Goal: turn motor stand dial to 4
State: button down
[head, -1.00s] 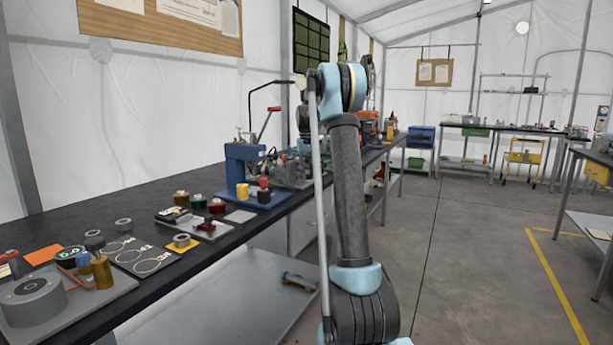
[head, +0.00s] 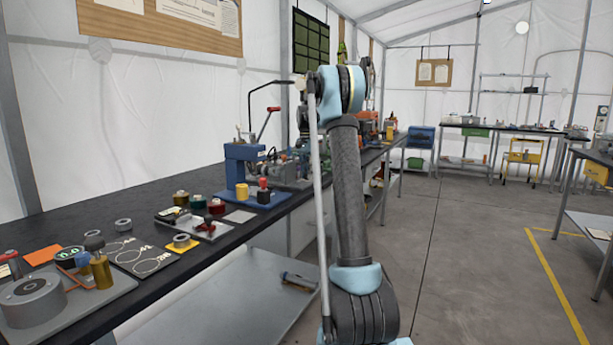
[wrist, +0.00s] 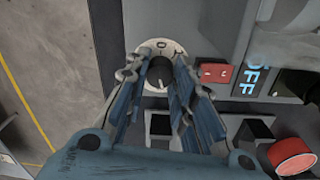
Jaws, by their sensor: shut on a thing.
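In the wrist view, a dark round dial knob (wrist: 159,72) sits on a white scale plate (wrist: 151,47) with black marks along its upper edge. My gripper (wrist: 160,76) is shut on the knob, with one blue-padded finger on each side of it. A light pointer line shows on the knob, but I cannot tell which number it points to. Most scale marks are small or hidden by the fingers. In the head view my arm hides the gripper and the dial.
In the wrist view, a red rocker switch (wrist: 215,72) sits right of the dial, near a blue OFF label (wrist: 254,77). A red round button (wrist: 291,157) is at lower right. In the head view, the black bench (head: 95,205) carries a blue press (head: 241,165); open floor lies right.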

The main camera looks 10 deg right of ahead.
jog(key=m, duration=0.4)
jog(key=shift+w+a, duration=0.15)
jog(key=shift+a+m, duration=0.1)
jog(key=shift+m, duration=0.2)
dwell(0.3)
jog(key=c, duration=1.6)
grip_release()
jog(key=shift+c, duration=0.2)
